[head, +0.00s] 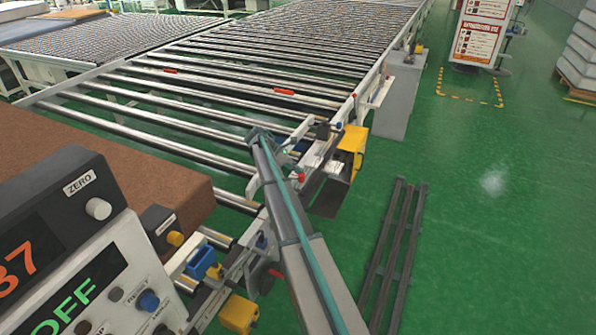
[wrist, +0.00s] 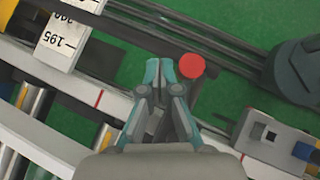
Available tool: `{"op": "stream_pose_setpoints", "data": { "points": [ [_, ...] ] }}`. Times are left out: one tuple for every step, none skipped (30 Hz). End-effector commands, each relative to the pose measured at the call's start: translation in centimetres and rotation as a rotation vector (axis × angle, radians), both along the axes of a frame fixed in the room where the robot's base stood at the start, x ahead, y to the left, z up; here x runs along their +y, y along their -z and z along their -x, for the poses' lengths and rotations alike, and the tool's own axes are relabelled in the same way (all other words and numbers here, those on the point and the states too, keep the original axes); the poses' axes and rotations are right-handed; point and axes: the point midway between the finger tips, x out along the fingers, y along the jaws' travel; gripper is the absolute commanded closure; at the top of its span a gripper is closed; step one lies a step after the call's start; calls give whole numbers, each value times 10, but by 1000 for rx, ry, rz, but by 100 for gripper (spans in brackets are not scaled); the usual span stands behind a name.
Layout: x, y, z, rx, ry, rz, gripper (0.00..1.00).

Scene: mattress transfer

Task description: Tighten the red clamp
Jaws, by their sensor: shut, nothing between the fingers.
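In the wrist view, the red clamp's round red knob (wrist: 191,66) sits just to the right of my fingertips. My gripper (wrist: 161,74) is shut and empty, with its two teal-tipped fingers side by side. I cannot tell whether the right finger touches the knob. A dark part shows below the knob, partly hidden by the fingers. In the head view, a small red piece (head: 300,177) shows on the conveyor's side rail, just right of my arm. I cannot tell for sure that it is the same knob. My fingertips are not clear in that view.
A white scale plate (wrist: 66,40) marked 195 stands upper left in the wrist view, and a grey block (wrist: 262,138) lower right. In the head view, a roller conveyor (head: 220,90) runs back, with a brown mattress (head: 150,165) at left. Dark rails (head: 392,250) lie on the green floor.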

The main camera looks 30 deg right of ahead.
Motion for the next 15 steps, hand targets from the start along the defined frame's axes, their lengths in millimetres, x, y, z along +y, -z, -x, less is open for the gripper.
{"op": "stream_pose_setpoints", "data": {
  "points": [
    [0,-1,-7,1,-1,0,100],
    [0,-2,-11,1,-1,0,100],
    [1,-2,-17,1,-1,0,100],
    [1,-2,-22,1,-1,0,100],
    [1,-2,-27,1,-1,0,100],
    [2,-2,-35,1,-1,-1,100],
    [2,-2,-39,0,-1,0,100],
    [1,-5,-43,-2,-1,0,100],
    [1,-10,-49,-4,-1,1,100],
    [0,-15,-54,-4,-1,1,100],
    [0,-20,-59,-4,-1,1,100],
    [-1,-26,-64,-2,-1,0,100],
    [-1,-30,-68,-2,-1,0,100],
    [-1,-35,-72,-2,-1,0,100],
    [-2,-41,-78,-3,0,1,100]
  ]
}}
